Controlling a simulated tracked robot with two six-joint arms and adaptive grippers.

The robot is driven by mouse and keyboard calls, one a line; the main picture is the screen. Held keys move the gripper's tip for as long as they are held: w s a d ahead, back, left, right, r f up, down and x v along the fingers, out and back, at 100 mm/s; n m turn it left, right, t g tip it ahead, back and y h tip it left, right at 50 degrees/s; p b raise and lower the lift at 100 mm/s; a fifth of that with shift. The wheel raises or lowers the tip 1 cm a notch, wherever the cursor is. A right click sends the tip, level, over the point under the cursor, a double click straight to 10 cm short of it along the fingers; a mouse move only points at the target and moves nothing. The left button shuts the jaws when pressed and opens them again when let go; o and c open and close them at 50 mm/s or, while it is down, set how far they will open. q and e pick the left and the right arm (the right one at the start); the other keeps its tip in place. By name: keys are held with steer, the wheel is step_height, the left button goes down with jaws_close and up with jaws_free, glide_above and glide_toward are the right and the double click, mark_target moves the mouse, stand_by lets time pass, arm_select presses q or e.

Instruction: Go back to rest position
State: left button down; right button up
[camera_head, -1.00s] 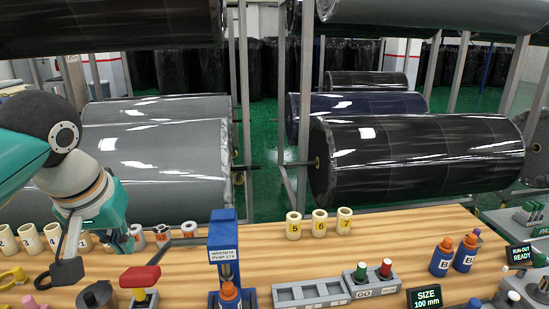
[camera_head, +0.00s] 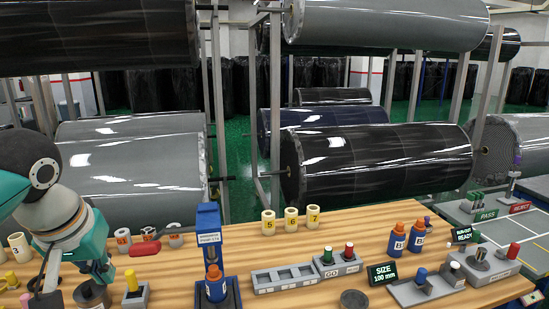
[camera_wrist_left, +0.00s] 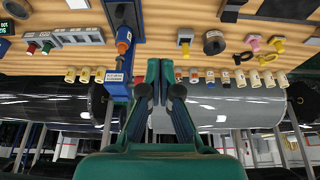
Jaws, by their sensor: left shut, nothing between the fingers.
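My left gripper (camera_head: 104,272) is at the left of the wooden bench in the head view, pointing down over it. Its fingers are together and hold nothing. In the left wrist view the closed fingertips (camera_wrist_left: 160,72) show over the bench edge, beside the blue press (camera_wrist_left: 118,78). In the head view this blue press (camera_head: 209,240) stands to the right of the gripper. My right gripper is in neither view.
Cream numbered tubes (camera_head: 291,219) stand along the bench's back edge. A grey tray (camera_head: 284,279), orange-capped blue bottles (camera_head: 397,238) and a size display (camera_head: 383,274) are to the right. A red piece (camera_head: 145,249) is near the left gripper. Wrapped rolls (camera_head: 378,160) hang behind.

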arm_select(q)
steer(key=w+d+f+m+g+h, duration=0.15)
steer(key=d+f, duration=0.25)
steer(key=f, duration=0.7)
steer(key=w+d+f+h, duration=0.1)
steer(key=w+d+f, duration=0.15)
steer(key=f, duration=0.85)
steer(key=w+d+f+m+g+h, duration=0.1)
steer(key=d+f, duration=0.3)
steer(key=f, duration=0.7)
steer(key=s+d+f+n, duration=0.1)
steer(key=s+f, duration=0.8)
steer(key=f, duration=0.1)
steer(key=s+d+f+n+g+h, duration=0.1)
steer(key=s+d+f, duration=0.1)
steer(key=s+f, duration=0.7)
step_height(320, 180, down, 2)
steer(key=shift+s+d+f, duration=0.2)
steer(key=shift+s+d, duration=0.05)
steer(key=shift+d, duration=0.05)
